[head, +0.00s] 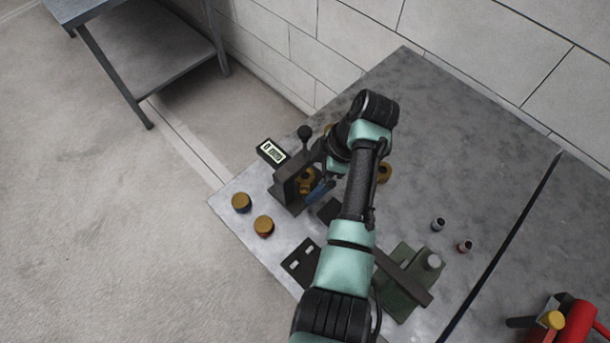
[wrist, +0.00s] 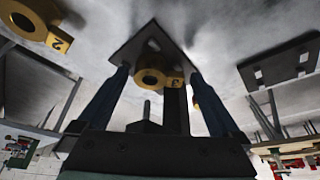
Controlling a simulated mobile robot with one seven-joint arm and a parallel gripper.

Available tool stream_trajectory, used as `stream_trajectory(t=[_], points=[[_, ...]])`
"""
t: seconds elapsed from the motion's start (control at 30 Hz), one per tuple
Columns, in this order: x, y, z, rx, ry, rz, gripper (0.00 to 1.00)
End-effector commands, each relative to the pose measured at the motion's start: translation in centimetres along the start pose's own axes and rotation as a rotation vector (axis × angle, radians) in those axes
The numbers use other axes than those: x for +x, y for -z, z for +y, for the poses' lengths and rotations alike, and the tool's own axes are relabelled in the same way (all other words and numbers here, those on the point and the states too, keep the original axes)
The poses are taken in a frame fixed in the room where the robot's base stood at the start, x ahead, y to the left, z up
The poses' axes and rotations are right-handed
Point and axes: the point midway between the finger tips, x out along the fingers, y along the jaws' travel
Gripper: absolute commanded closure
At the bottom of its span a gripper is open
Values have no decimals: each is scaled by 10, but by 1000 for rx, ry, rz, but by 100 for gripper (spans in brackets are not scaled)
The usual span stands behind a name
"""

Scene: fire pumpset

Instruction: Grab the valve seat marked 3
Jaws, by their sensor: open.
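The valve seat marked 3 (wrist: 151,78) is a brass ring with a yellow number tag, seen in the wrist view. It appears between the fingertips of my gripper (wrist: 157,79), which is open, with space on both sides of the ring. Contact is not visible. Another brass ring, the valve seat marked 2 (wrist: 27,17), is at the upper left of that view. In the head view my gripper (head: 320,190) is low over the bench, partly hidden by my arm. A brass ring (head: 385,173) shows right of the arm; its number is unreadable.
A dark fixture with a lever (head: 290,190) and a digital readout (head: 272,152) stand close left of my gripper. Two brass-topped pieces (head: 242,202) (head: 264,226) sit near the bench's left edge. A green fixture (head: 402,285) is right of my arm.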

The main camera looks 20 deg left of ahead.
Motion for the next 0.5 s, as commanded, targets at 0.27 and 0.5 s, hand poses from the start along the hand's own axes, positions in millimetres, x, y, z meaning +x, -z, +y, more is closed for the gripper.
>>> stream_trajectory(t=[0.27,0.5], points=[[9,0,0,-1,-1,-1,0],[9,0,0,-1,-1,-1,32]])
